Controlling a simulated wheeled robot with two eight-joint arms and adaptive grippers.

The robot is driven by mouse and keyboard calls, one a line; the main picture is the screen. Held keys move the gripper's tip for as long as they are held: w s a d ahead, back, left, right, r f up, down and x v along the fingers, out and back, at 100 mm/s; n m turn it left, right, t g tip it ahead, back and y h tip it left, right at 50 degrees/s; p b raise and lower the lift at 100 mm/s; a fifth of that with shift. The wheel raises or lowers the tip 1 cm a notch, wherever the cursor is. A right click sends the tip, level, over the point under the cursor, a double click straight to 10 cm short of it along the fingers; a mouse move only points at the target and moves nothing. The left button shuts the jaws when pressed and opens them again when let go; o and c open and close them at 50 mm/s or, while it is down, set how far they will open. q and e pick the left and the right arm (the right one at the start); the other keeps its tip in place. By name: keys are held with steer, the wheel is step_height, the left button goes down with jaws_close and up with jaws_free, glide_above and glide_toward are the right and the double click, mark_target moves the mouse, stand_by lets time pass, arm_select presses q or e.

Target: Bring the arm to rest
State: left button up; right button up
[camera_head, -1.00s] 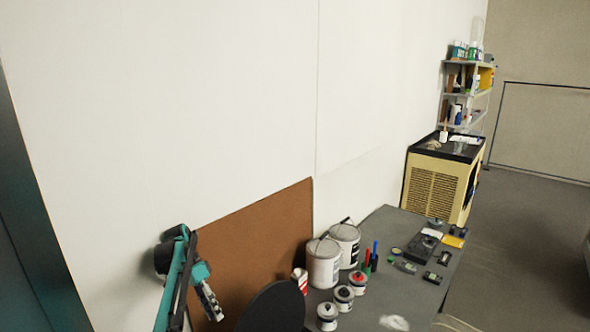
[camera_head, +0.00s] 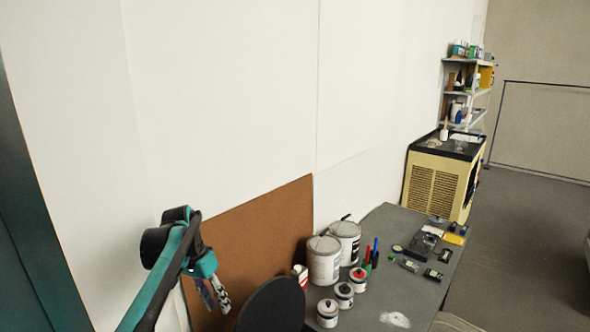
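My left arm, teal and black, comes in at the lower left. Its gripper (camera_head: 214,296) hangs pointing down in front of the brown board, left of the table (camera_head: 410,225). Two slim fingers show close together, seen at a slant, and nothing shows held between them. I cannot tell how far apart they are. My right arm and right gripper are not in view.
White paint buckets (camera_head: 324,262), small cans (camera_head: 344,294), and red, green and blue markers (camera_head: 367,258) stand on the table. The brown board (camera_head: 255,232) leans on the white wall. A yellow cabinet (camera_head: 432,183) and a shelf (camera_head: 464,92) stand beyond.

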arm_select(q)
steer(key=s+d+n+t+y+b, duration=0.2)
steer(key=s+n+t, duration=0.15)
steer(key=s, duration=1.05)
steer(key=s+f+n+t+b, duration=0.1)
steer(key=s+f+t, duration=0.3)
steer(key=s+f, duration=0.4)
steer(key=s, duration=0.3)
steer(key=shift+d+f+y, duration=0.35)
steer(key=shift+d+y, duration=0.05)
